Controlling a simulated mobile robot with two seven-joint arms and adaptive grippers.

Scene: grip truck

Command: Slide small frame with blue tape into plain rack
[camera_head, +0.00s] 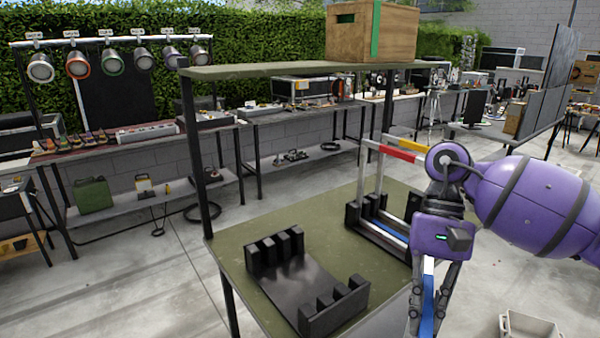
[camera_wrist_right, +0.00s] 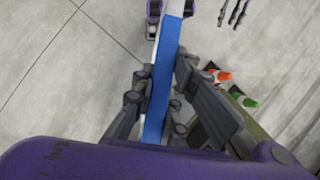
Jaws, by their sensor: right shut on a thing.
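My right gripper (camera_head: 428,308) is shut on the small frame with blue tape (camera_head: 428,322), at the front right corner of the green-topped table. Only a short taped part of this frame shows between the fingers; the rest is cut off below. In the right wrist view the blue-taped bar (camera_wrist_right: 161,85) runs between the two fingers. The plain black rack (camera_head: 302,285) lies empty on the table, left of the gripper and apart from it. It has rows of upright posts at two ends. My left gripper is out of view.
A second black rack (camera_head: 352,217) behind holds upright frames with red tape (camera_head: 397,153) and yellow tape (camera_head: 413,145). A shelf (camera_head: 270,70) above the table carries a wooden crate (camera_head: 350,35). A pale bin (camera_head: 530,328) stands on the floor at lower right.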

